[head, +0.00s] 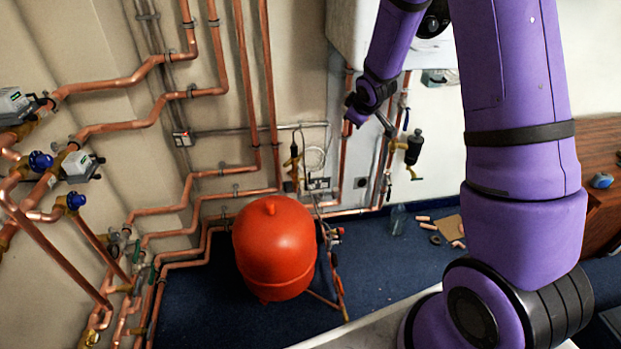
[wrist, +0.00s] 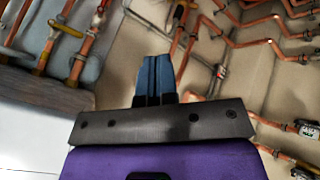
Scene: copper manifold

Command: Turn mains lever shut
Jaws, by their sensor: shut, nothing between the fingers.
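A red expansion vessel (head: 274,250) stands on the blue floor. Copper pipes with blue-knobbed valves (head: 40,161) and grey actuators (head: 80,163) line the left wall. The white cabinet (head: 345,30) hangs behind my arm. A clear bottle (head: 398,220) and loose pipe pieces lie near the wall.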

